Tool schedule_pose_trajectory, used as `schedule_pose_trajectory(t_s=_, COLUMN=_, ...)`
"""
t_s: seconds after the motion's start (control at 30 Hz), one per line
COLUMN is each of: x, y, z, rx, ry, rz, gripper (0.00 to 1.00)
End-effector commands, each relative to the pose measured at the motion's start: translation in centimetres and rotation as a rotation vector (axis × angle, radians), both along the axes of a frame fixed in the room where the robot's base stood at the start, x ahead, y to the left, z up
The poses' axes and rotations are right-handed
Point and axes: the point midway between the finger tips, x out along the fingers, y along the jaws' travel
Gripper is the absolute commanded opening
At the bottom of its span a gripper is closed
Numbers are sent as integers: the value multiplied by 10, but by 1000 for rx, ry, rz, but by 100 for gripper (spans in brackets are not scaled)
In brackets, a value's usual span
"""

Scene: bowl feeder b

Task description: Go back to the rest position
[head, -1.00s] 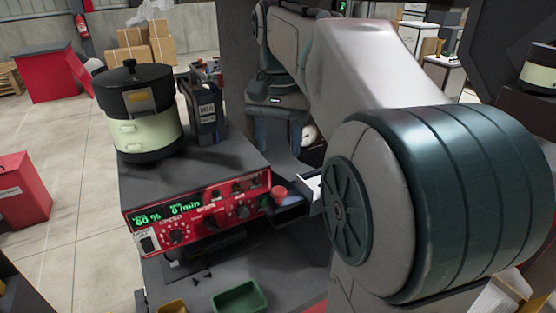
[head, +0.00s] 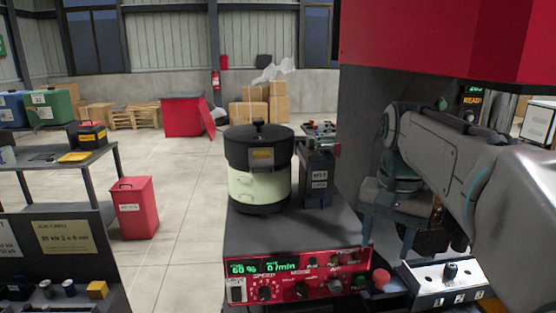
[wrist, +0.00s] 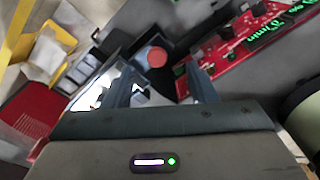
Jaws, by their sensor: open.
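My gripper (head: 388,235) hangs from my arm at the right of the head view, pointing down. It is right of the bowl feeder (head: 259,183), a pale green drum with a dark top. In the wrist view my gripper (wrist: 161,78) has its two fingers apart with nothing held between them. Beyond the fingers is a round red button (wrist: 157,57), and the red control panel (wrist: 235,37) is to the right.
The red control panel (head: 292,276) reads 60 % and 0/min. Beside it are a red button (head: 381,279) and a numbered switch box (head: 447,281). A red cabinet (head: 433,37) overhangs the arm. A shelf bench (head: 103,163) stands left; open floor (head: 188,200) lies between.

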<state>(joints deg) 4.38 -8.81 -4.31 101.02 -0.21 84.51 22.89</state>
Motion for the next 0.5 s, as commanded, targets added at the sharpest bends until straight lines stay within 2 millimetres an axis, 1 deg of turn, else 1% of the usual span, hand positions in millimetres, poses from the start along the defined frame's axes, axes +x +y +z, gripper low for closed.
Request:
schedule_pose_trajectory(t_s=0.03, x=-12, y=7, z=-13, rx=-2, ry=-17, rz=52, gripper=52)
schedule_pose_trajectory(t_s=0.17, x=-37, y=23, z=-49, rx=-17, ry=-70, rz=194, gripper=52)
schedule_pose_trajectory(t_s=0.3, x=-65, y=37, z=-90, rx=-39, ry=-126, rz=340, gripper=52)
schedule_pose_trajectory(t_s=0.4, x=-84, y=45, z=-116, rx=-57, ry=-158, rz=430, gripper=52)
schedule_pose_trajectory(t_s=0.5, x=-98, y=50, z=-136, rx=-73, ry=-183, rz=495, gripper=52)
